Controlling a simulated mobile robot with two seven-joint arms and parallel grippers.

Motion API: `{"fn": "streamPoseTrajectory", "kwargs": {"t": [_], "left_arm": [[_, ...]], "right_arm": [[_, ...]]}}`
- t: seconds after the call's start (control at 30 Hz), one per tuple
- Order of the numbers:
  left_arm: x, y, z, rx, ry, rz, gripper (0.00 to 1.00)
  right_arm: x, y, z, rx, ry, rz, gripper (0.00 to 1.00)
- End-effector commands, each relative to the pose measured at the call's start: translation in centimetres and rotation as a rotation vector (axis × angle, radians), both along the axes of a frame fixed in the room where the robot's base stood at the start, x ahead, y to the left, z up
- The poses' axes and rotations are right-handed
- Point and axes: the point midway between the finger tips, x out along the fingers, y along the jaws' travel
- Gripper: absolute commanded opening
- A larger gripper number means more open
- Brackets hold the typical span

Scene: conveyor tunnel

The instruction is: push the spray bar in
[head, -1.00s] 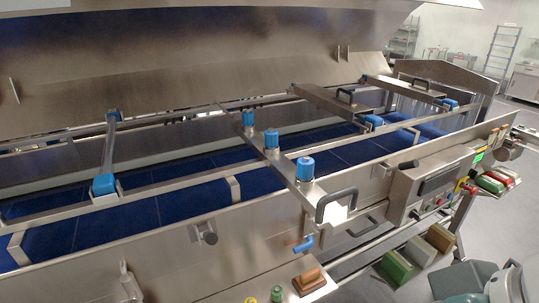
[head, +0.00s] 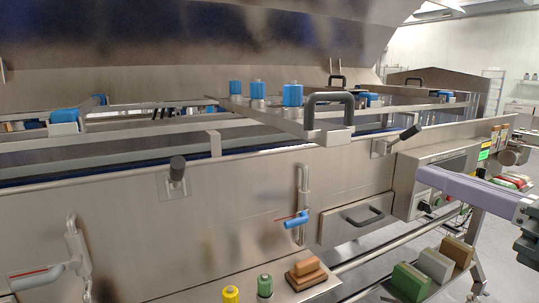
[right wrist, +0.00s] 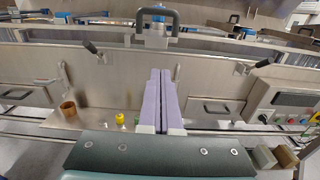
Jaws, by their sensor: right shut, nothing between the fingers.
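The spray bar (head: 318,132) is a steel cross bar lying over the tunnel, with blue caps (head: 292,95) on top and a dark grey upright handle (head: 330,98) at its near end. The near end sticks out past the front rail toward me. In the right wrist view the handle (right wrist: 157,13) is at the top centre, over the end plate (right wrist: 153,42). My right gripper (head: 420,173) has long lavender fingers, shut and empty, to the right of and below the handle. In the right wrist view the fingers (right wrist: 160,72) point toward the end plate; contact cannot be told. My left gripper is out of view.
Dark-knobbed levers (head: 177,168) stick out of the front wall. A blue-handled valve (head: 297,219) and a drawer (head: 352,217) are lower. The control box (head: 435,175) is at right. A brown brush block (head: 306,272) and coloured bottles (head: 265,285) stand on the front ledge.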

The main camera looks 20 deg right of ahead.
Motion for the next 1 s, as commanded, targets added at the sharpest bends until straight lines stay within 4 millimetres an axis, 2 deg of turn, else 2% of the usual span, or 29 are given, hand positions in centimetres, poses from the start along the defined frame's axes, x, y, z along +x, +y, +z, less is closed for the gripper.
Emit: {"fn": "streamPoseTrajectory", "kwargs": {"t": [0.03, 0.2, 0.4, 0.6, 0.8, 1.0], "left_arm": [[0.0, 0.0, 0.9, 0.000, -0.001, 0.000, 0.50], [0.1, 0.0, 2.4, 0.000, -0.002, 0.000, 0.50], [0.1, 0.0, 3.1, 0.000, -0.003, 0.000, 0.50], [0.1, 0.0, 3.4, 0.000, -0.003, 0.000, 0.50], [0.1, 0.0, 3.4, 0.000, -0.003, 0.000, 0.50], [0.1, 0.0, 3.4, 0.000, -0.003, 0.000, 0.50]], "right_arm": [[0.8, 0.1, 0.7, -0.001, -0.003, 0.001, 0.00], [4.1, 0.4, 0.7, -0.002, -0.002, 0.003, 0.00], [8.2, 0.7, 0.4, -0.005, -0.001, 0.004, 0.00], [11.3, 1.0, 0.2, -0.007, -0.001, 0.003, 0.00], [12.5, 1.1, 0.1, -0.006, 0.002, 0.004, 0.00], [12.7, 1.1, 0.1, -0.006, 0.002, 0.004, 0.00]]}}
